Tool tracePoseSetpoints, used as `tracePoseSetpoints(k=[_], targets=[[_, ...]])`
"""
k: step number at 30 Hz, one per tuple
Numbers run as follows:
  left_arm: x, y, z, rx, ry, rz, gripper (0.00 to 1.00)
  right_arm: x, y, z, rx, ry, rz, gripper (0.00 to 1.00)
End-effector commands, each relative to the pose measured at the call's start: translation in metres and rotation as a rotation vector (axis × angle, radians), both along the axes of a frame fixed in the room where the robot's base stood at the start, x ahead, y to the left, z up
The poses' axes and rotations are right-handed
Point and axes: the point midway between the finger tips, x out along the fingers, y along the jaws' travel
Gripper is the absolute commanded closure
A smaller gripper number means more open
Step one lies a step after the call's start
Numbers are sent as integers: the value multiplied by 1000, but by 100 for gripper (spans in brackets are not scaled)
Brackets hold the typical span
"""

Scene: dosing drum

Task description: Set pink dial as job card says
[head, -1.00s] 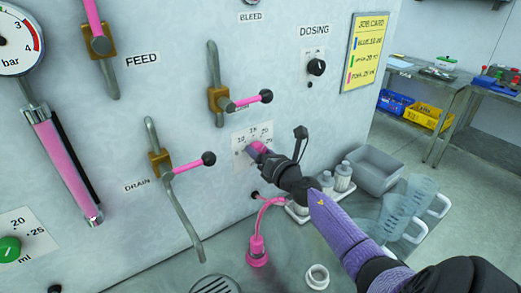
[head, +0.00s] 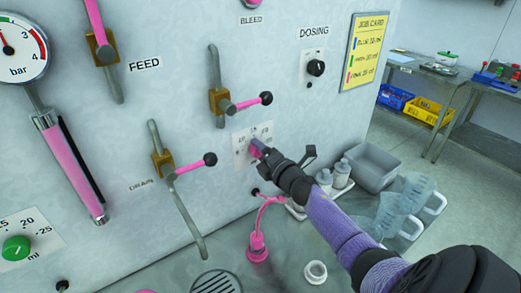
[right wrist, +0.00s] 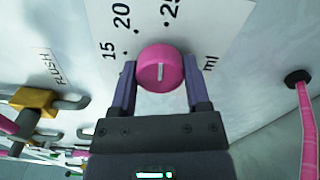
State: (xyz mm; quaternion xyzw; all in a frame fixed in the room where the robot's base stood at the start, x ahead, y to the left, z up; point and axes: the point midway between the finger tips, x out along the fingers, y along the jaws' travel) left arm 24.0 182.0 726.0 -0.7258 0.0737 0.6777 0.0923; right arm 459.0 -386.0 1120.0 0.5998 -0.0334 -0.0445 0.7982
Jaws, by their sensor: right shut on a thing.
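The pink dial (right wrist: 160,68) sits on a white scale plate printed 15, 20, 25 and ml in the right wrist view. My right gripper (right wrist: 160,85) is shut on it, one finger on each side. The dial's white line is upright in that view, roughly in line with the 25 side of the scale; its exact setting is hard to tell. In the head view my right gripper (head: 262,150) mostly hides the dial. The yellow job card (head: 364,50) hangs at the panel's right edge with blue, green and pink lines; the pink line seems to read 25 ml. My left gripper is out of view.
Valve levers with pink rods and black knobs (head: 209,159) stick out left of the dial. A black dosing knob (head: 316,68) is above right. A pink spout (head: 257,245), bottles (head: 342,174), clear jugs (head: 405,200) and a grey bin (head: 372,167) stand below.

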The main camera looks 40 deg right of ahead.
Motion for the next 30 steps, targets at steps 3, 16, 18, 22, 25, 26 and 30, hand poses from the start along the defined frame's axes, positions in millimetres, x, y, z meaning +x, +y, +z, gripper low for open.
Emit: tracePoseSetpoints(k=[3, 16, 18, 22, 25, 26, 30], targets=[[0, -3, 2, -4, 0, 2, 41, 0, 0, 0, 54, -4, 0, 98], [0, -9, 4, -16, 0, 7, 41, 0, 0, -1, 140, -13, 0, 98], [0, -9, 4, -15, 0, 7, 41, 0, 0, -1, 141, -14, 0, 98], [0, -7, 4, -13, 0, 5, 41, 0, 0, -1, 141, -14, 0, 98], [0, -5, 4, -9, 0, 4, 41, 0, 0, -1, 141, -13, 0, 98], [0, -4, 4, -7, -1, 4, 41, 0, 0, -1, 141, -13, 0, 98], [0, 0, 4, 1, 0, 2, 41, 0, 0, -1, 140, -13, 0, 14]])
